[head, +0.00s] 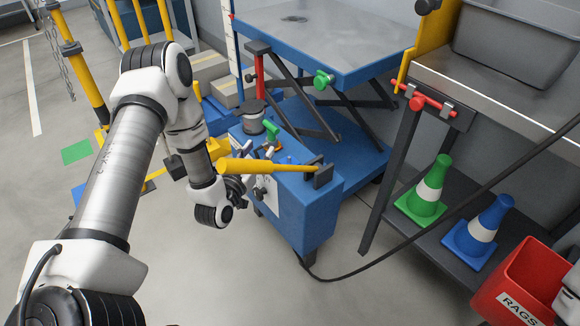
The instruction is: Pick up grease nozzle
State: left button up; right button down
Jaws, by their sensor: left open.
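A long yellow bar (270,167) crosses above the cart top to a black bracket (322,175). My left gripper (250,184) is open at the cart's left side, just below the yellow bar, and partly hides the cart.
A blue lift table (330,50) stands behind the cart. A black hose (372,263) runs from the cart's foot to the right. Green (430,187) and blue (482,232) cones stand on the bench's lower shelf. A red rags bin (525,280) is at lower right. Floor in front is clear.

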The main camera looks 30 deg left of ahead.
aim_at(270, 138)
pick_arm(q)
jog(key=w+b, duration=0.1)
jog(key=w, duration=0.1)
jog(key=w+b, duration=0.1)
jog(key=w, duration=0.2)
jog(key=w+b, duration=0.1)
jog(key=w, duration=0.1)
jog(key=shift+w+a+f, duration=0.15)
jog(key=shift+w+a, duration=0.1)
jog(key=shift+w, duration=0.15)
grip_shut()
